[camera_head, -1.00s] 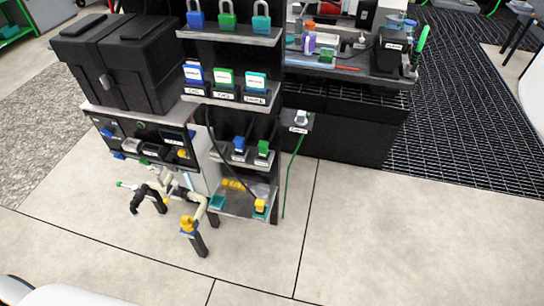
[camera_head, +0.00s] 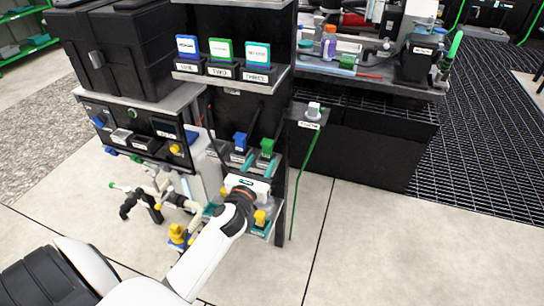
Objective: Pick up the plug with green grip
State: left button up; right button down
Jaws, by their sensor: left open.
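The plug with green grip (camera_head: 267,147) sits upright in a holder on the small shelf of the black rack, right of a plug with blue grip (camera_head: 240,142). My left gripper (camera_head: 248,184) is in front of the rack, just below and slightly left of the green-grip plug, and apart from it. It is open; its fingers are mostly hidden behind its own white body. My left arm comes up from the lower left. My right gripper is not in view.
A white plug (camera_head: 313,110) with a green cable stands on a side bracket to the right. A tray with a yellow piece (camera_head: 260,217) is beneath my gripper. Pipes with a yellow valve (camera_head: 179,236) stand at left. Labelled blocks (camera_head: 222,50) fill the shelf above.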

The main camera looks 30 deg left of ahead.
aim_at(266, 153)
pick_arm(q)
jog(key=x, duration=0.3)
jog(key=shift+w+a, duration=0.1)
jog(key=shift+w, duration=0.3)
jog(key=shift+b+x, duration=0.55)
jog(key=shift+x, duration=1.85)
jog(key=shift+s+f, duration=0.1)
grip_shut()
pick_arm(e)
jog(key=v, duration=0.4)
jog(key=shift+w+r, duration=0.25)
